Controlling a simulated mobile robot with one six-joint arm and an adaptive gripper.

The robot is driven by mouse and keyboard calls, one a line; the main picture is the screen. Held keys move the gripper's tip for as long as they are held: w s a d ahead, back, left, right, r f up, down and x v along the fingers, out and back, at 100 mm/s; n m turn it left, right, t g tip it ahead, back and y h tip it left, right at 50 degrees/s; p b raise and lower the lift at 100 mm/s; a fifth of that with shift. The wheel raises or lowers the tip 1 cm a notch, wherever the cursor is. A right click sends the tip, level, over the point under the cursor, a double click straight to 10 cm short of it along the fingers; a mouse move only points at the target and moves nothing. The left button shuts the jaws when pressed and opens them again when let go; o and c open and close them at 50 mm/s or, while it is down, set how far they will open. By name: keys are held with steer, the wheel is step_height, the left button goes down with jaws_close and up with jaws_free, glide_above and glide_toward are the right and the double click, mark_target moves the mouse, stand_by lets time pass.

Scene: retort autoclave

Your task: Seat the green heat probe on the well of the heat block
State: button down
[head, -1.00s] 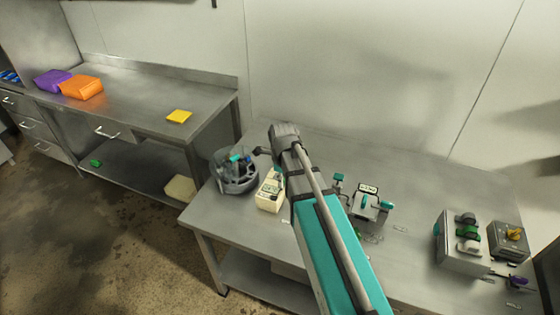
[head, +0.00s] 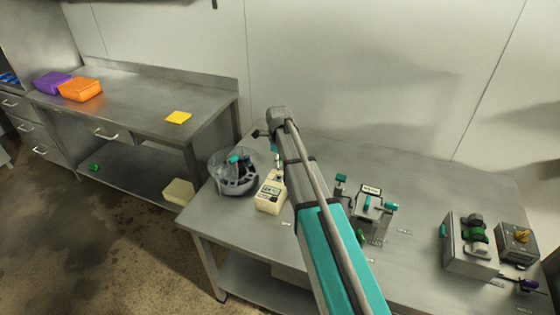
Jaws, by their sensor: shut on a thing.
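My arm (head: 322,235) reaches up across the middle of the head view and ends over the left part of the near table. My gripper is hidden behind the arm, so its jaws and anything in them do not show. A small green piece (head: 361,238) shows just right of the arm, low beside a grey device with teal handles (head: 370,195). Another green piece (head: 475,236) sits on a grey box (head: 460,258) at the right, between a black and a whitish one. I cannot tell which is the heat probe, nor surely pick out the heat block or its well.
A cream instrument (head: 269,194) and a round grey bin (head: 232,178) stand left of my arm. The table's back middle is clear.

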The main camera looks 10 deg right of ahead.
steer(key=shift+f, duration=0.2)
steer(key=shift+f+b, duration=0.8)
steer(key=shift+b, duration=0.2)
steer(key=shift+f+b, duration=2.2)
stand_by(3.3)
steer(key=shift+c, duration=2.1)
jaws_free()
steer(key=shift+o, duration=0.3)
steer(key=o, duration=0.3)
steer(key=shift+o, duration=0.2)
